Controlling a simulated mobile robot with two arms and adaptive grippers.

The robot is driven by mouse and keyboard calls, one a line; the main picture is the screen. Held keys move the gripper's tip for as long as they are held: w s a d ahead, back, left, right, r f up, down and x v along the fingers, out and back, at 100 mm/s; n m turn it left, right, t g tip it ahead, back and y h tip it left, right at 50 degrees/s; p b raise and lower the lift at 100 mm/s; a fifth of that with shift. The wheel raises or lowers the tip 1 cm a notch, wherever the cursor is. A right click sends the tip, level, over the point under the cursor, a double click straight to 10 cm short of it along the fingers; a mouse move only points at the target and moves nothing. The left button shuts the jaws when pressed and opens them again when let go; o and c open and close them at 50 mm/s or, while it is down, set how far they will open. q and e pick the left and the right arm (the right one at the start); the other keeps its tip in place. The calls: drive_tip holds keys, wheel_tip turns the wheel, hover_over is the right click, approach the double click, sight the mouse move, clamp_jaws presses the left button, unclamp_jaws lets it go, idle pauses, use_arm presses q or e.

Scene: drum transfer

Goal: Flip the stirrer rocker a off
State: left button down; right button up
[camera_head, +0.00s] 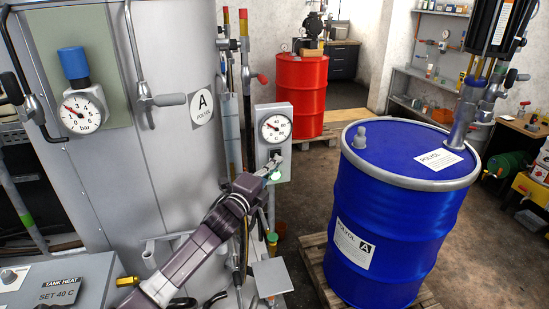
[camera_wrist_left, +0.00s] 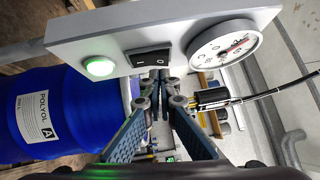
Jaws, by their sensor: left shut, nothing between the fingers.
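The stirrer rocker (camera_wrist_left: 149,57) is a black switch with I and O marks, set in a grey control box (camera_head: 284,108) between a lit green lamp (camera_wrist_left: 99,68) and a round dial (camera_wrist_left: 224,46). My right gripper is not in view.
A grey tank labelled A (camera_head: 202,104) stands left of the box. A blue polyol drum (camera_head: 385,225) on a pallet (camera_head: 318,262) stands to the right, with a pump (camera_head: 466,112) in its top. A red drum (camera_head: 302,90) stands behind. Floor is clear between the drums.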

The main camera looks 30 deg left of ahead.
use_arm(q)
drive_tip(key=shift+w+a+r, duration=0.1)
drive_tip(key=shift+w+a, duration=0.15)
drive_tip(key=shift+a, duration=0.1)
drive_tip(key=shift+w+a+r, duration=0.2)
idle(0.4)
